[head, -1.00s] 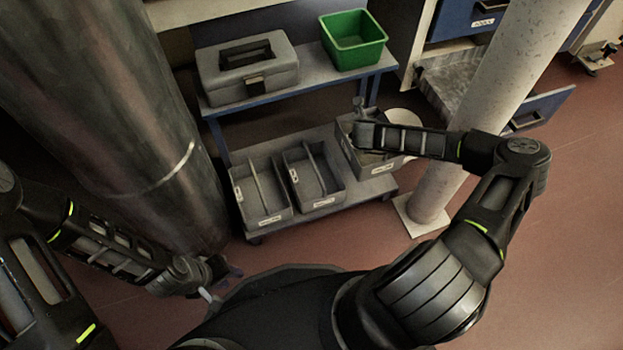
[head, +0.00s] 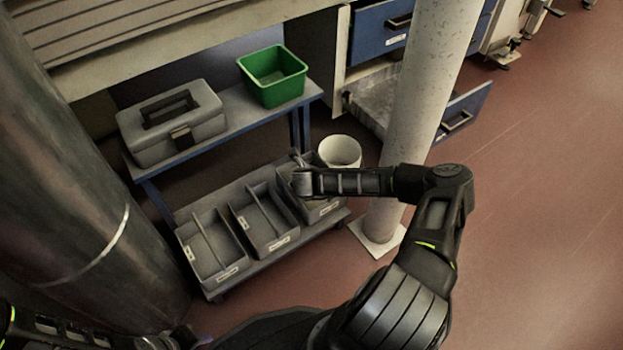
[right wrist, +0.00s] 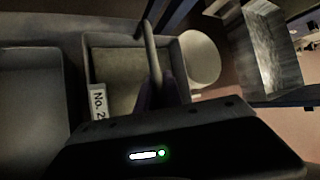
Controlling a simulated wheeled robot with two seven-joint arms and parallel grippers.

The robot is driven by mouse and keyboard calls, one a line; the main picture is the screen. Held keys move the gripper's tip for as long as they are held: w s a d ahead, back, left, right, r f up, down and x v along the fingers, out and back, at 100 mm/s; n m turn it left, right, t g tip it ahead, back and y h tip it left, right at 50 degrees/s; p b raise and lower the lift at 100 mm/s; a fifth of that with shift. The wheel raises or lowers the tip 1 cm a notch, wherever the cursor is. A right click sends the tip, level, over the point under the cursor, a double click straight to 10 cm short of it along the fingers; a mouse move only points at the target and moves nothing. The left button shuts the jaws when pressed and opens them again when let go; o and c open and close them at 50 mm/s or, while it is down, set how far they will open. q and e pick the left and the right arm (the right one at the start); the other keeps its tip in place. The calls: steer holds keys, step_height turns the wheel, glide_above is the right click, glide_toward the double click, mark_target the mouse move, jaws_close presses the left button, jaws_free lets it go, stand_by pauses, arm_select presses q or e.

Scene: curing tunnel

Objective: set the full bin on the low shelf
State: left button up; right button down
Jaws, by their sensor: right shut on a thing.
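The grey bin (head: 319,213) is the rightmost of a row of grey bins in the head view, over the right end of the low shelf (head: 286,252). In the right wrist view the bin (right wrist: 103,41) has a "No. 2" label and a grey-brown fill. My right gripper (right wrist: 158,98) is shut on the bar-like handle that rises over it; it also shows in the head view (head: 299,172). The bin looks level; my arm hides part of it, and I cannot tell whether its base touches the shelf. My left gripper (head: 160,341) is low at the left, its jaws unclear.
Two divided grey bins (head: 212,245) (head: 264,217) stand left of it. A grey toolbox (head: 172,122) and a green bin (head: 272,76) are on the upper shelf. A white bucket (head: 340,152) and pale column (head: 425,90) stand close right. A large metal cylinder (head: 75,180) is at left.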

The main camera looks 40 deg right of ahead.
step_height(320, 180, down, 4)
steer(key=shift+r+b, duration=0.2)
steer(key=shift+b, duration=0.55)
steer(key=shift+r, duration=0.1)
steer(key=c, duration=1.5)
jaws_free()
